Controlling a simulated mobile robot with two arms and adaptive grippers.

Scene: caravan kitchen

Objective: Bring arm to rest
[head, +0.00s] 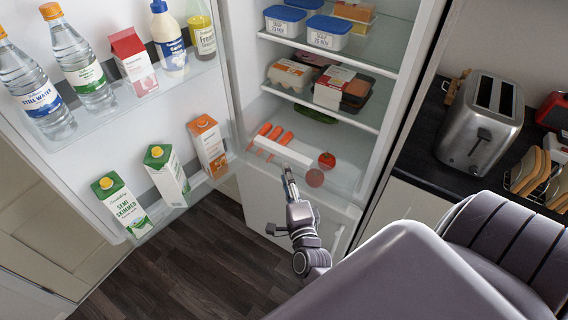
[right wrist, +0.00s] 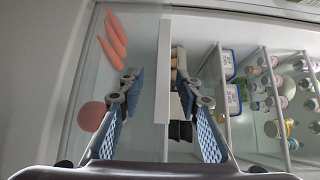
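My right gripper (head: 288,172) is in front of the open fridge's lower compartment, pointing into it. In the right wrist view its two blue-padded fingers (right wrist: 157,78) stand apart with nothing gripped. A white bar (right wrist: 163,70) shows between and beyond them without visible contact; it also shows in the head view (head: 283,152). My left gripper is in neither view.
The fridge door (head: 110,135) stands open at the left with bottles and cartons. A toaster (head: 482,122) stands on the right counter. Dark floor (head: 180,265) is clear.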

